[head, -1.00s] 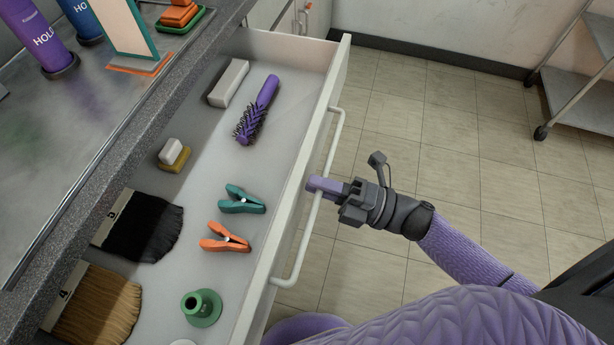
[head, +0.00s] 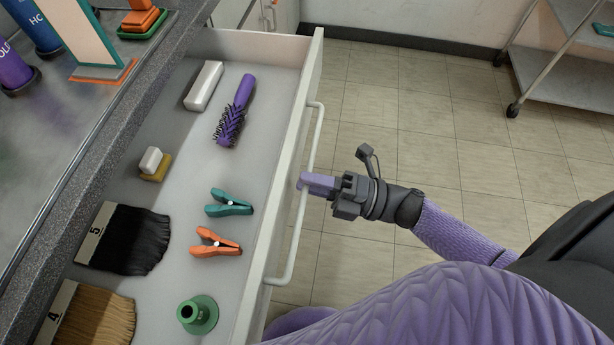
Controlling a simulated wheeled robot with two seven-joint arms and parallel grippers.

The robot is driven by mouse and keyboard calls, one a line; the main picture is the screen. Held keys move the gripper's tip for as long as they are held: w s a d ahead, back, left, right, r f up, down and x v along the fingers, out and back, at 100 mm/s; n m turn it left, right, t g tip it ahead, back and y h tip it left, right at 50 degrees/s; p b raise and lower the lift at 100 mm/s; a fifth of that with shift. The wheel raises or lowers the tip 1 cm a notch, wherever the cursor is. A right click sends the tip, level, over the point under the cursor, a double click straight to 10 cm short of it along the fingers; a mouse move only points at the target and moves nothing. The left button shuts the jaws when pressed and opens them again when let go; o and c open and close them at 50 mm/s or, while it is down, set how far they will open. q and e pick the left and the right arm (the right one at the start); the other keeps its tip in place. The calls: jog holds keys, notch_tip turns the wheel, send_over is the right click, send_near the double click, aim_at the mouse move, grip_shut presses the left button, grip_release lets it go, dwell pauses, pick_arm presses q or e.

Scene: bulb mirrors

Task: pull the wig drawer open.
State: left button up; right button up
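The drawer (head: 314,75) stands well out from under the counter, its inside in plain view. No wig shows in the visible part; its near end is cut off by the frame. A pale bar handle (head: 293,250) runs along its front. My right gripper (head: 304,182) is at the middle of this handle, its purple fingers across the bar. It appears shut on the handle, though the lower side of the grip is hidden. My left gripper is out of view.
The counter (head: 60,190) lies left. Tiled floor (head: 400,115) is clear; a cart (head: 560,75) stands far right.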

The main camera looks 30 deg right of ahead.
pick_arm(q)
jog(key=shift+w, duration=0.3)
pick_arm(e)
jog(key=v, duration=0.9)
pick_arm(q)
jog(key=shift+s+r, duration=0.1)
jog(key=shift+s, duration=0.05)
